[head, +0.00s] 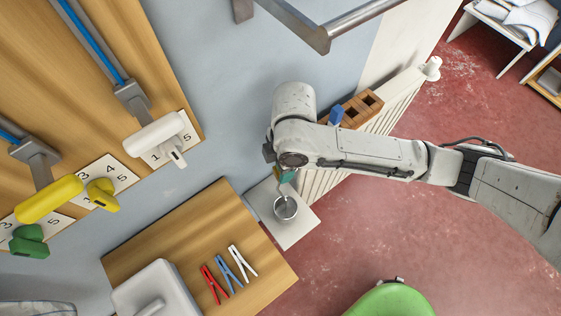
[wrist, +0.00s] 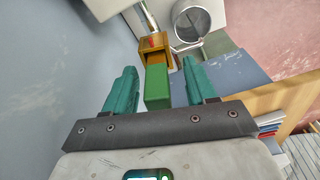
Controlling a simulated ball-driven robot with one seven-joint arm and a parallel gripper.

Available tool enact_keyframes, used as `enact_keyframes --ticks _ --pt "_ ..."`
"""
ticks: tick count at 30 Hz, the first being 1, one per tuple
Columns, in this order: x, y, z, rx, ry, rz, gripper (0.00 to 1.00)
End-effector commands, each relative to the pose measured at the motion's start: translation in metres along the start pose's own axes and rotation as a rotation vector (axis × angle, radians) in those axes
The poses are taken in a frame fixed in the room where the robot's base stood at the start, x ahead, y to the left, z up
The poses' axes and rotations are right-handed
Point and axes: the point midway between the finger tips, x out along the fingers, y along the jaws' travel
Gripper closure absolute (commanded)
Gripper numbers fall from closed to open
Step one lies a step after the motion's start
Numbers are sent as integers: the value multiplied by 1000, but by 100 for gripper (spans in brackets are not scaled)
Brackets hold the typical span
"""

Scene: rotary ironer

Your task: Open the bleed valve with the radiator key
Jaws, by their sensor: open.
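The radiator key shows in the wrist view as a green block handle (wrist: 157,90) with a hollow, square brass-coloured part (wrist: 155,50) beyond it. My gripper (wrist: 157,70) is open, with one green finger on each side of the handle and a visible gap on both sides. A metal rod (wrist: 149,17) meets the brass part's far side; I cannot tell whether it is the bleed valve. In the head view my gripper (head: 288,177) is beside the near end of the white radiator (head: 402,96), above a metal cup (head: 285,208). My arm hides the valve area there.
The cup stands on a pale square plate (head: 300,232). A wooden holder with holes (head: 362,107) and a blue piece (head: 336,115) are behind my arm. A wooden table (head: 150,232) with several clothespins (head: 228,272) is left. A green seat (head: 392,301) is at the bottom.

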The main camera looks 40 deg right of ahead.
Motion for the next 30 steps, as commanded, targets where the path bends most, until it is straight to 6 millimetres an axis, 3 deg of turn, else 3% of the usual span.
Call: enact_keyframes --ticks 8,21,30 --pt "-17 1 0 -1 0 3 44" --pt "-94 0 0 -2 1 2 44" --pt "-108 0 0 0 0 0 44"
